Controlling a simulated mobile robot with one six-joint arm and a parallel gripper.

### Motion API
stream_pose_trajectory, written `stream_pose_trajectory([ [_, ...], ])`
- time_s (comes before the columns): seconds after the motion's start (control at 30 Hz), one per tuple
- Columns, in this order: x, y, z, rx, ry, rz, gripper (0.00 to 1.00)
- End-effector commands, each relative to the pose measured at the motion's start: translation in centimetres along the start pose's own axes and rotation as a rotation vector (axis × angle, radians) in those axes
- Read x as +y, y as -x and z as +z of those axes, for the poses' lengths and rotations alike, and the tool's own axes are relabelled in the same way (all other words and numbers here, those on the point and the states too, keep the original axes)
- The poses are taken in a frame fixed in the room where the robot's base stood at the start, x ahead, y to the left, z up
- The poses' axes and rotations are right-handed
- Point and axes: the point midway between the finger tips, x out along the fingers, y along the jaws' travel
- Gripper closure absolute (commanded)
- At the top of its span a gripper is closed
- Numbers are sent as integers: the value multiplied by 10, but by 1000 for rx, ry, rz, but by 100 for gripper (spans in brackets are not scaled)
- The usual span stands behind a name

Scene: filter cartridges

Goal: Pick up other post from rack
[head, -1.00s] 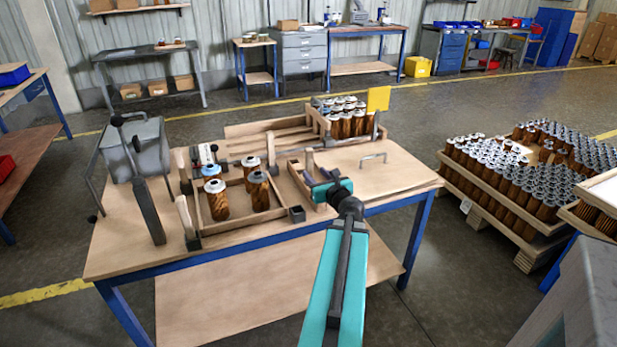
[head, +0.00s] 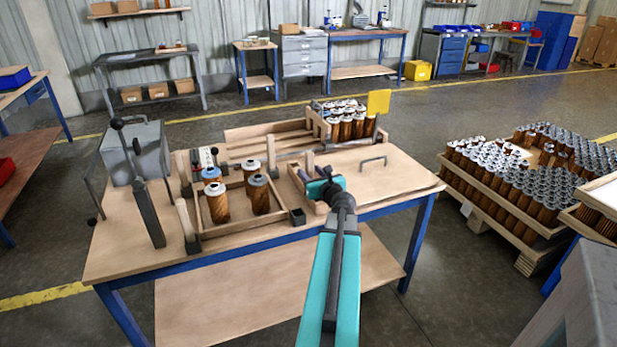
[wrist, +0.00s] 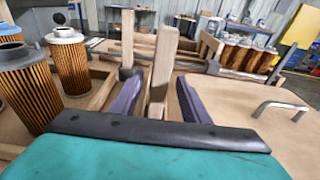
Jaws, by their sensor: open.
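My gripper (head: 318,168) is at the small wooden rack (head: 297,187) on the bench, right of the filter tray. In the wrist view its two purple fingers (wrist: 158,95) are open, one on each side of an upright wooden post (wrist: 163,65). Gaps show beside the post, more clearly on the right. A second upright post (wrist: 127,42) stands farther back, just left of the first, behind the left finger. The feet of both posts are partly hidden by the fingers. In the head view the gripper covers most of the rack's posts.
The wooden tray (head: 235,232) beside the rack holds several filter cartridges (wrist: 70,62). A metal handle (head: 373,162) is fixed to the bench at the right. More cartridges stand in a crate (head: 347,125) behind. The bench top around the handle is clear.

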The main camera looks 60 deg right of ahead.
Motion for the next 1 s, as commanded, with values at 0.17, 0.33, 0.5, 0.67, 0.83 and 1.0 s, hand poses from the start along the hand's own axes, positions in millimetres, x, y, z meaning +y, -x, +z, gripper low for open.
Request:
stream_pose_trajectory([
  [0.17,0,-10,0,0,0,0,58],
  [0.33,0,-26,1,0,0,1,58],
  [0.5,1,-41,2,0,-1,1,58],
  [0.67,1,-50,2,0,-1,-1,58],
  [0.83,1,-51,2,0,-1,-1,58],
  [1.0,1,-51,2,0,0,-1,58],
])
